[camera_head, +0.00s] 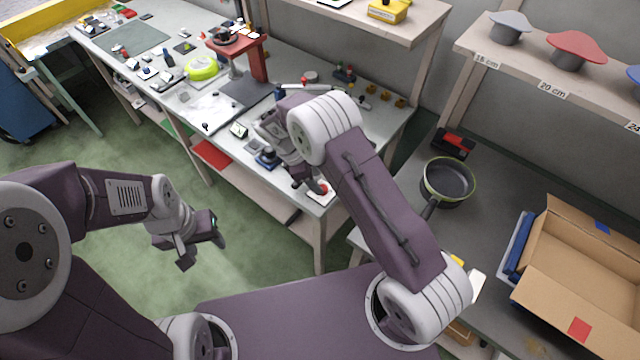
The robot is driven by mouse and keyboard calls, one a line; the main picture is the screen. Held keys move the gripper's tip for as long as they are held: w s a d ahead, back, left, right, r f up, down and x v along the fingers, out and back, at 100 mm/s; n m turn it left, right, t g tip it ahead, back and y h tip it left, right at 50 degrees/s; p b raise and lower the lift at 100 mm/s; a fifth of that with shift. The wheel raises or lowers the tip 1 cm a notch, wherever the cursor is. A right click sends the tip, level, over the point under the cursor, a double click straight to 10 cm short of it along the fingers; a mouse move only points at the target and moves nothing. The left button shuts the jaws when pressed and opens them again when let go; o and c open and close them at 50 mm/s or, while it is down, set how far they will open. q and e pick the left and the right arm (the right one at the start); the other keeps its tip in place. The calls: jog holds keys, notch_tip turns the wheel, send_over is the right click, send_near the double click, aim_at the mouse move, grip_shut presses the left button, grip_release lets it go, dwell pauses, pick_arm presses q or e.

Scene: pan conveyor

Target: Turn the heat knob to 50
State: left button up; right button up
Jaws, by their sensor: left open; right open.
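A small red round part on a white plate (321,192) sits at the front right corner of the long workbench. I cannot tell whether it is the heat knob, and no dial numbers can be read. My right gripper (308,186) is open, pointing down at the bench right beside this red part. Its arm hides some of the bench, and I cannot tell whether a finger touches the part. My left gripper (203,250) is open and empty over the green floor, in front of the bench and well away from it.
The workbench (390,130) holds many small tools, a red stand (257,62) and a yellow-green ring (202,67). On the right table are a pan (449,181), a black and red box (453,143) and an open cardboard box (565,228). Coloured lids stand on a shelf above.

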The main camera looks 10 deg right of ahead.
jog(key=x, duration=0.4)
jog(key=shift+f, duration=0.1)
grip_shut()
